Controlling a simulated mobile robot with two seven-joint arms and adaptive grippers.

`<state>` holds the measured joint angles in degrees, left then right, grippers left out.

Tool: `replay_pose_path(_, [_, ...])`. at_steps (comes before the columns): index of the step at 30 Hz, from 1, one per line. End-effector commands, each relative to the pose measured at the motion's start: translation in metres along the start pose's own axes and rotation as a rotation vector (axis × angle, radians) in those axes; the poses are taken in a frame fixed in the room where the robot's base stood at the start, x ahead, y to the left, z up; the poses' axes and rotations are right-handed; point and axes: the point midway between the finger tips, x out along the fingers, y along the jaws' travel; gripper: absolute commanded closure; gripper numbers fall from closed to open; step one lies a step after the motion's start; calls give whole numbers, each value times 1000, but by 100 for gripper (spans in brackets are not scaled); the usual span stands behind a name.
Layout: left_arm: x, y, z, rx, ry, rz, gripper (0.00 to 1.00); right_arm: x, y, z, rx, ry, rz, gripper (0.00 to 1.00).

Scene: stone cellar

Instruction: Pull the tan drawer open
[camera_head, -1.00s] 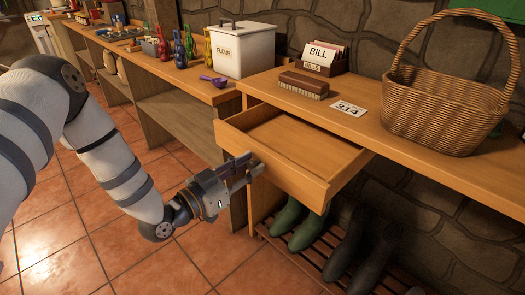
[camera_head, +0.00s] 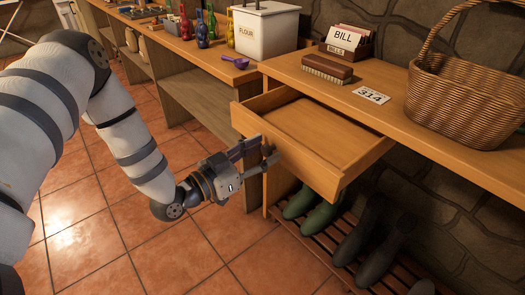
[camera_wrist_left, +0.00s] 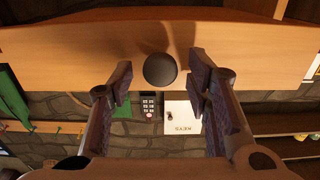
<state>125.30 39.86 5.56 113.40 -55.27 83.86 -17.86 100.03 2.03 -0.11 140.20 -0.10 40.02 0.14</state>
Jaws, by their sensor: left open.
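The tan drawer (camera_head: 315,158) is pulled part way out from under the wooden counter, and its inside looks empty. Its dark round knob (camera_wrist_left: 160,69) shows on the drawer front in the left wrist view, between the two finger pads with gaps on both sides. My left gripper (camera_head: 262,149) is open at the drawer front in the head view, and it also shows in the left wrist view (camera_wrist_left: 160,85). In the head view the fingers largely hide the knob. My right gripper is not in view.
On the counter stand a brush (camera_head: 327,68), a card box (camera_head: 347,40), a number card (camera_head: 371,95) and a wicker basket (camera_head: 465,95). Boots (camera_head: 320,216) stand on a slatted rack below the drawer. The tiled floor (camera_head: 225,265) in front is clear.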

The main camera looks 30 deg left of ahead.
Motion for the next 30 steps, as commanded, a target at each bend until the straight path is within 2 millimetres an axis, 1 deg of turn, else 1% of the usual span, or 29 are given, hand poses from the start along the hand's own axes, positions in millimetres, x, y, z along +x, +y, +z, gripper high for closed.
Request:
replay_pose_path(2, [-15, -1, 1, -1, -4, -2, 55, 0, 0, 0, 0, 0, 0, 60])
replay_pose_path(9, [-80, -1, 0, -2, -3, -3, 55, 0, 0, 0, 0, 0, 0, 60])
replay_pose_path(13, [-103, 0, 0, -2, -2, -2, 55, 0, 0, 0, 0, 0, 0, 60])
replay_pose_path(15, [-111, 0, 0, -1, 0, -2, 55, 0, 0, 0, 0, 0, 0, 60])
replay_pose_path(18, [-115, 0, 0, -1, 0, -2, 55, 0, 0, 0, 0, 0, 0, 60])
replay_pose_path(30, [-114, 1, 2, -4, -11, 1, 55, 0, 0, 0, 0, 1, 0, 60])
